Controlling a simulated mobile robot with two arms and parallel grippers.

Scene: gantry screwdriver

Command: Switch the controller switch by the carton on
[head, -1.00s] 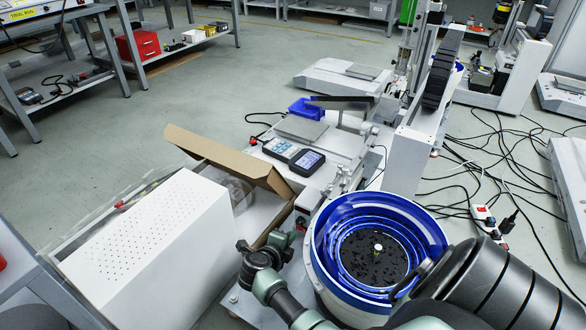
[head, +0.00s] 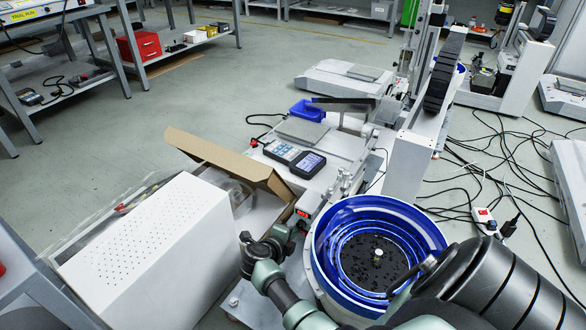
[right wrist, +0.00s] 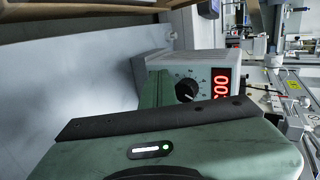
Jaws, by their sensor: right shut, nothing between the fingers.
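The controller (head: 303,212) is a small grey box between the open carton (head: 228,162) and the blue bowl feeder (head: 328,255). Its red digits are lit. In the right wrist view the controller (right wrist: 192,68) shows a black dial and a lit red display. I cannot make out its switch. My right gripper (head: 284,238) is beside the controller, at its near side, and is shut with nothing in it. Its fingertips are hard to make out, and I cannot tell whether they touch the controller. My left gripper is not in view.
A white perforated box (head: 150,245) stands left of my right arm. A handheld meter (head: 294,157) lies on the machine's plate behind the controller. Black cables and a power strip (head: 485,219) lie on the floor at the right.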

